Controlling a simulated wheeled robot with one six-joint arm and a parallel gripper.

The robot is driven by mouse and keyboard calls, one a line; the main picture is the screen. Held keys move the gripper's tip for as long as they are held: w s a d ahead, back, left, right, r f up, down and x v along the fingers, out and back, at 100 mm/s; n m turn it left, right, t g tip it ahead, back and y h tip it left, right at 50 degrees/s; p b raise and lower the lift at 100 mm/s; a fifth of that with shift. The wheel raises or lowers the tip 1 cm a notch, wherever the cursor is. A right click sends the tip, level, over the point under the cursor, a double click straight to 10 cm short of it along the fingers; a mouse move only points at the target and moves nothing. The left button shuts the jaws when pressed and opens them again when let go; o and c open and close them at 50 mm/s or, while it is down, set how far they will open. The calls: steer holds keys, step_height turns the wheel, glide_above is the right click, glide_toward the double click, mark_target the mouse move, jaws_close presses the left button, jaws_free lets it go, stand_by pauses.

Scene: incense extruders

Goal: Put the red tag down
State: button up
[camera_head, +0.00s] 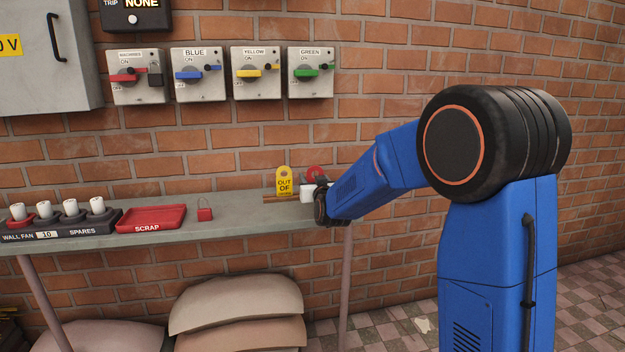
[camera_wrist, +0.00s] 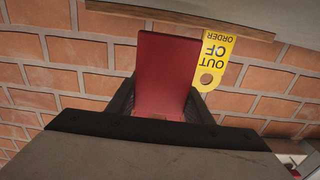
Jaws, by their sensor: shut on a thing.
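The red tag (camera_wrist: 163,70) fills the middle of the wrist view as a plain dark-red plate between my fingers. In the head view only its rounded red top (camera_head: 314,171) shows, at the right end of the shelf. My gripper (camera_head: 318,194) is shut on it; the fingers (camera_wrist: 160,98) show at both sides of the tag in the wrist view. The tag's lower part is hidden in the head view, and I cannot tell whether it touches the shelf. A yellow OUT OF ORDER tag (camera_head: 284,181) stands close beside it, also seen in the wrist view (camera_wrist: 215,55).
The grey shelf (camera_head: 235,226) holds a red SCRAP tray (camera_head: 151,219), a small red padlock (camera_head: 205,214) and a dark spares holder (camera_head: 62,226) with white pieces. Several switches, including the green one (camera_head: 311,73), hang above. Bare shelf lies between padlock and yellow tag.

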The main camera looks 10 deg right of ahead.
steer(key=shift+f, duration=0.6)
steer(key=o, duration=1)
steer(key=shift+r, duration=0.3)
steer(key=s+d+f+g, duration=0.2)
steer(key=s+f+g, duration=0.1)
steer(key=s, duration=1.6)
steer(key=s+d+f+g, duration=0.2)
steer(key=s+f+g, duration=0.2)
steer(key=s, duration=1.5)
steer(key=s+d+f+g, duration=0.3)
steer(key=s+g, duration=0.3)
steer(key=s, duration=1.4)
steer(key=shift+f, duration=0.55)
